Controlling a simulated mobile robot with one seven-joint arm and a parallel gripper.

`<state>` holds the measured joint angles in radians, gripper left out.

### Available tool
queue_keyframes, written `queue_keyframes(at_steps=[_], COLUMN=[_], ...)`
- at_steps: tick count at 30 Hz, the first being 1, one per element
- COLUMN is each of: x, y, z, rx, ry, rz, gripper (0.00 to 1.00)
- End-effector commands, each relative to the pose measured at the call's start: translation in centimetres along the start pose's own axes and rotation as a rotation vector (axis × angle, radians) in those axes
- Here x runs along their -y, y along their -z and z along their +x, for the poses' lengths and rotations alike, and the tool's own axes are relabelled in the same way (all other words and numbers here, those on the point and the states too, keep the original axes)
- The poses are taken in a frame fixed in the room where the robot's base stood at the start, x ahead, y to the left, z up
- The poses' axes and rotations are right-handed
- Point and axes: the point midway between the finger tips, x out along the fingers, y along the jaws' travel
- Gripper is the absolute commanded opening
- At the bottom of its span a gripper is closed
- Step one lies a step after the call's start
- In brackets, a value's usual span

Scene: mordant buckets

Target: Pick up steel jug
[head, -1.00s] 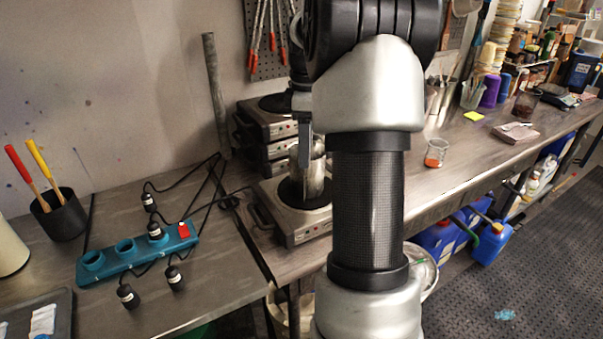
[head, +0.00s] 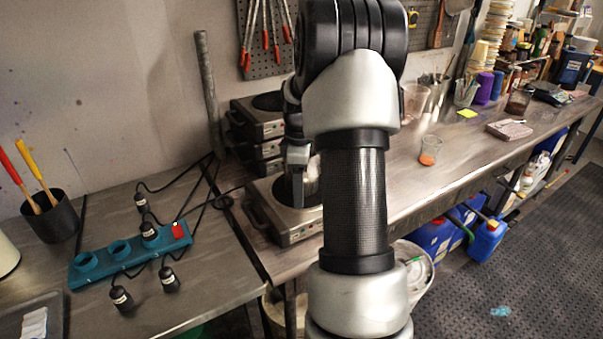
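The steel jug (head: 313,174) stands on the front hot plate (head: 288,229), mostly hidden behind my gripper and arm. A strip of its shiny side shows between them. My gripper (head: 298,185) points down at the jug's left side as seen here, with a finger low near the hot plate's dark top. The finger overlaps the jug in the picture, and I cannot tell whether it touches. The second finger is not clearly visible, so its opening cannot be judged.
Stacked hot plates (head: 256,132) stand just behind. A teal power strip (head: 128,252) with black plugs and cables lies to the left. A beaker with orange contents (head: 429,152) stands to the right. A steel container (head: 437,96) stands farther back. The bench's right front is clear.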

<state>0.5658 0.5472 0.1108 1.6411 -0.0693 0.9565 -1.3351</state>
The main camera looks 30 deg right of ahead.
Motion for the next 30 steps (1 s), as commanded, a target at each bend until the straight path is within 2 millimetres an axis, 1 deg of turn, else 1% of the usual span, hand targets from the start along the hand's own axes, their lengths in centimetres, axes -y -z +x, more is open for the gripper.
queue_keyframes(at_steps=[5, 6, 8, 9, 16, 17, 30], x=[0.00, 0.00, 0.00, 0.01, 0.10, 0.11, 0.13], y=[0.00, 0.00, 0.00, 0.00, 0.01, 0.01, 0.04], z=[0.04, 0.04, 0.03, 0.03, 0.09, 0.10, -0.22], rx=[0.000, 0.000, 0.000, 0.000, 0.000, 0.000, 0.000], ry=[0.000, 0.000, 0.000, 0.000, 0.003, 0.004, 0.004], rz=[0.000, 0.000, 0.000, 0.000, 0.000, 0.000, 0.000], gripper=[0.59, 0.57, 0.47, 0.40, 0.01, 0.00, 0.00])
